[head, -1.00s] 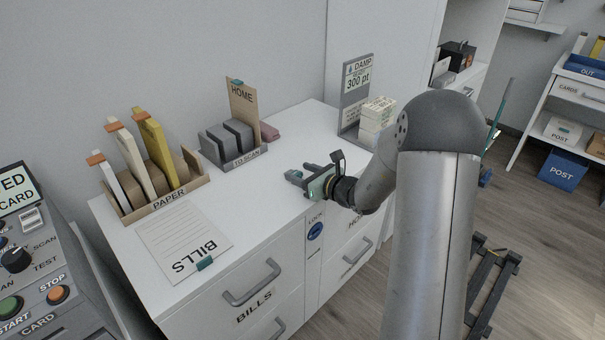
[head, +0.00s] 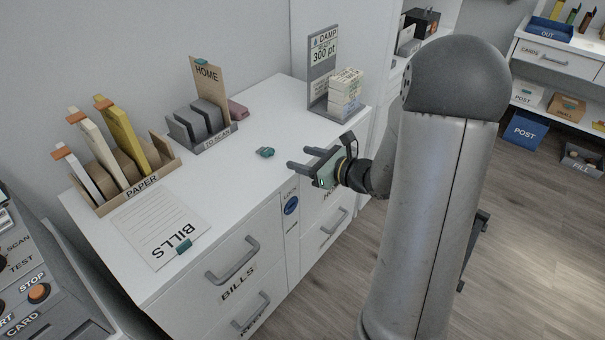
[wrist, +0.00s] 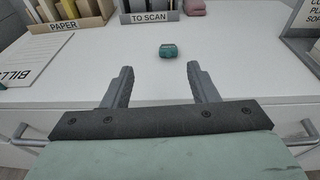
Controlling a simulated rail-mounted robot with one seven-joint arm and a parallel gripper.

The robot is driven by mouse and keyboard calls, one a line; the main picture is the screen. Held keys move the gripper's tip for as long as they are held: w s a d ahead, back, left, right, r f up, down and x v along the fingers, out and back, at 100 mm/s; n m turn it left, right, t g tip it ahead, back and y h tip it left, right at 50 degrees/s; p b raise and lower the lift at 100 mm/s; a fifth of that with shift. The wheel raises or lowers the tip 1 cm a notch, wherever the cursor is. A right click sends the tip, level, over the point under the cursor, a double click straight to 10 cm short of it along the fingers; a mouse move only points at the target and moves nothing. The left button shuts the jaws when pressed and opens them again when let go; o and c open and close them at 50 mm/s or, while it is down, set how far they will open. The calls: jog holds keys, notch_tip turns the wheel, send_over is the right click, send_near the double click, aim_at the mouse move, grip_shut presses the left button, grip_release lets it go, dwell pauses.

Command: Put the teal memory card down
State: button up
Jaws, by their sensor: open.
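The teal memory card (head: 265,152) lies on the white desk top, in front of the TO SCAN holder. In the wrist view the teal memory card (wrist: 168,51) lies beyond the fingertips, roughly centred between them, and nothing touches it. My gripper (head: 299,158) is open and empty, to the right of the card near the desk's front edge. In the wrist view both fingers of my gripper (wrist: 160,70) stand apart with bare desk between them.
The TO SCAN holder (head: 204,149) with grey slots stands behind the card. The PAPER rack (head: 130,196) and BILLS sheet (head: 158,228) are at left. The DAMP sign (head: 321,70) and a card stack (head: 345,90) stand at back right. Desk around the card is clear.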

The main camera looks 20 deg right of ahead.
jog(key=s+a+n+g+y, duration=0.1)
jog(key=s+a+n+g, duration=1)
jog(key=s+a+n, duration=0.4)
jog(key=s+d+n+g+h, duration=0.2)
jog(key=s+d+n+h, duration=0.6)
jog(key=s+n, duration=0.4)
jog(key=shift+f+n+h, duration=0.15)
jog(key=shift+n+h, duration=0.75)
jog(key=shift+n, duration=0.3)
jog(key=shift+s, duration=0.1)
